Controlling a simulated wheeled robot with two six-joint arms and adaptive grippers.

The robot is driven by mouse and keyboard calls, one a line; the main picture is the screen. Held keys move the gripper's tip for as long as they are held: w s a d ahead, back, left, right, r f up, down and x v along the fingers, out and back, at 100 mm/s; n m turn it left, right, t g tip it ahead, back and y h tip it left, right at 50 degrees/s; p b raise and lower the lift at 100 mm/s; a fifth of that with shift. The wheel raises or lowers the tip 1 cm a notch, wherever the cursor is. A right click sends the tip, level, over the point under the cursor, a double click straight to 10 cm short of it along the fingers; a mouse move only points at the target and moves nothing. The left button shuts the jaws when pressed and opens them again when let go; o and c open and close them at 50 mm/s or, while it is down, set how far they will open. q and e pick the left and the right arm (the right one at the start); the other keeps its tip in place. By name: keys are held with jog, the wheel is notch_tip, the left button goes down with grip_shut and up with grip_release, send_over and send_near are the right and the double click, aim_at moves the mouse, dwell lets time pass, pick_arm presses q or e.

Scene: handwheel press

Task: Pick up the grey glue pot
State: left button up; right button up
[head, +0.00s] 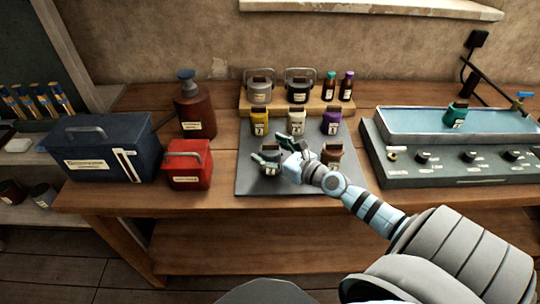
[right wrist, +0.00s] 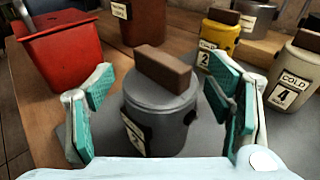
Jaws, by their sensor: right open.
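The grey glue pot (head: 269,172) stands upright at the front left of the dark grey mat (head: 300,187). In the right wrist view the grey pot (right wrist: 157,118) has a lid with a brown block-shaped knob and a label on its front left, which is partly cut off by my gripper. My right gripper (head: 273,150) is open, and in the wrist view its teal-padded fingers (right wrist: 160,92) stand on either side of the pot with gaps on both sides. In the head view the fingers hide part of the pot. My left gripper is not in view.
Yellow (head: 259,121), cream (head: 296,121) and purple (head: 331,122) pots stand behind, and a brown pot (head: 331,153) stands to the right. A red box (head: 187,167) is left of the mat. A water bath (head: 455,135) with a teal pot stands right.

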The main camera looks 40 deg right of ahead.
grip_shut()
dwell(0.3)
